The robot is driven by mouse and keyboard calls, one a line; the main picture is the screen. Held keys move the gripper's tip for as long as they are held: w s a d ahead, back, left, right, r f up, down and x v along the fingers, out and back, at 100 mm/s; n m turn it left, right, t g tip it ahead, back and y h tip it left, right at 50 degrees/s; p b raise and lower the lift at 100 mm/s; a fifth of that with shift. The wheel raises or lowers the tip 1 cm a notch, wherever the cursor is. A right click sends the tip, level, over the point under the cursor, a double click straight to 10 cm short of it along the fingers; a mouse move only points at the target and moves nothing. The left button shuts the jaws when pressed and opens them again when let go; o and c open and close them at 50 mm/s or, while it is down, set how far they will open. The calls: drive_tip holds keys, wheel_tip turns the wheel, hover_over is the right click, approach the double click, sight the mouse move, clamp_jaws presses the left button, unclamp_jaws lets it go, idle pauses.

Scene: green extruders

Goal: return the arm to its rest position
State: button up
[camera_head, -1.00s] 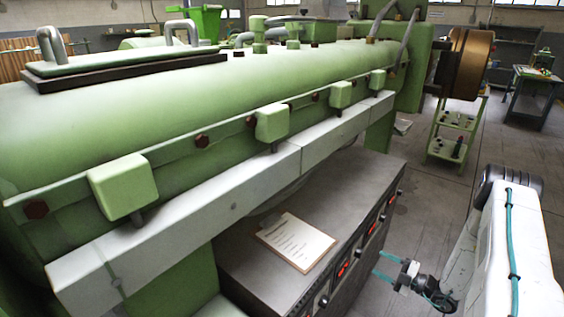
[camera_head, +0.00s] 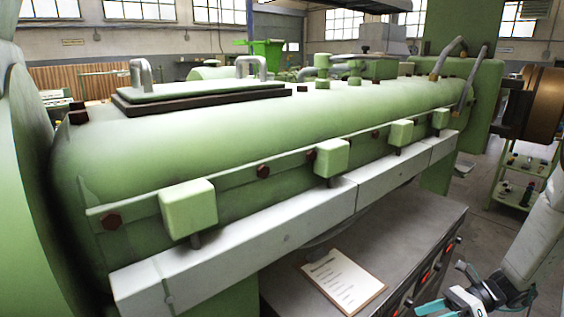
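My arm (camera_head: 535,240) is white and enters at the lower right edge, bent downward to a dark wrist. My gripper (camera_head: 430,307) is at the bottom right, with teal fingers partly cut off by the lower edge. It is close to the right front of the grey cabinet (camera_head: 405,230); I cannot tell the exact gap. The finger spacing is not clear, and I see nothing held.
A long green extruder barrel (camera_head: 230,130) fills the middle. A clipboard with paper (camera_head: 343,280) lies on the cabinet. A green cart (camera_head: 520,178) stands behind my arm at the right. Open floor (camera_head: 490,225) shows between cabinet and cart.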

drive_tip(key=s+a+r+n+h, duration=0.3)
drive_tip(key=s+r+n, duration=0.3)
drive_tip(key=r+n, duration=0.2)
drive_tip(key=s+a+r+n+t+h, duration=0.1)
drive_tip(key=s+a+r+n+h, duration=0.3)
drive_tip(key=s+r+n+h, duration=0.2)
drive_tip(key=s+a+r+n+h, duration=0.4)
drive_tip(key=s+r+n, duration=0.3)
drive_tip(key=r+n, duration=0.3)
drive_tip(key=shift+r+h, duration=0.4)
drive_tip(key=shift+r, duration=1.65)
drive_tip(key=shift+a, duration=0.1)
